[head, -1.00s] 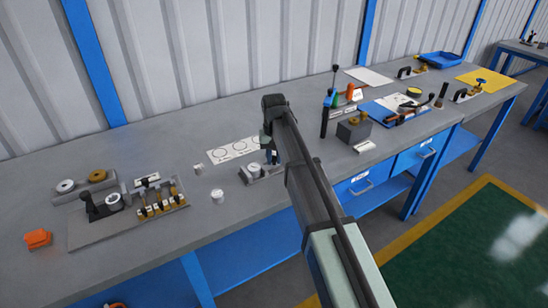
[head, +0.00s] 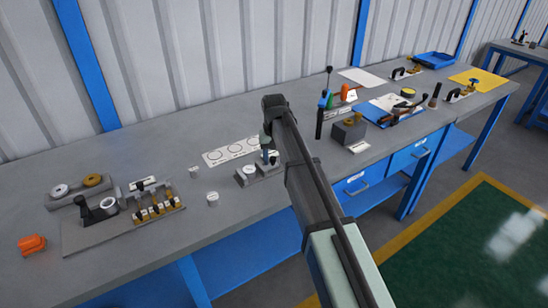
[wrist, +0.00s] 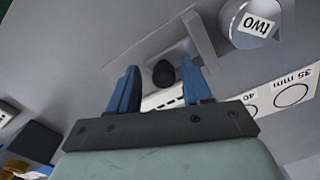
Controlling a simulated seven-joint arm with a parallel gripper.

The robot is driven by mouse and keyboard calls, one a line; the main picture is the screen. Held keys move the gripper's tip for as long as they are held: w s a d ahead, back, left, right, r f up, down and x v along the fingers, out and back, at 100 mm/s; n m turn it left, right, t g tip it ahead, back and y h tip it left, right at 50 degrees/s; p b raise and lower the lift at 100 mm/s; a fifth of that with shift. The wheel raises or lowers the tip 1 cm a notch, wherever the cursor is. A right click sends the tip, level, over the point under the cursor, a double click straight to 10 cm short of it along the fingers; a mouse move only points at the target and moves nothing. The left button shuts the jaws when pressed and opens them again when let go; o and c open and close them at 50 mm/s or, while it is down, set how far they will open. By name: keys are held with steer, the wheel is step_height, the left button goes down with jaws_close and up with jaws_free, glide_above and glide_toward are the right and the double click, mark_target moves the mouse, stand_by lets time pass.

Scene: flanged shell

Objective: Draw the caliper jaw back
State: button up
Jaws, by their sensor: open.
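The grey caliper fixture (head: 262,176) stands on the bench in the head view, partly behind my arm. In the wrist view its slide and upright jaw plate (wrist: 198,38) show, with a black round knob (wrist: 163,74). In the head view, my gripper (head: 267,155) is at the fixture.
A white card with printed circles (head: 232,151) lies behind the fixture. Two small pale cylinders (head: 212,199) stand to its left. A rack with black and brass parts (head: 125,215) is further left. A grey block (head: 348,131) stands to the right.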

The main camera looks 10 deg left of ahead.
mark_target(274, 157)
steer(key=shift+r, duration=0.15)
step_height(274, 157, up, 14)
steer(key=shift+f, duration=0.2)
stand_by(0.5)
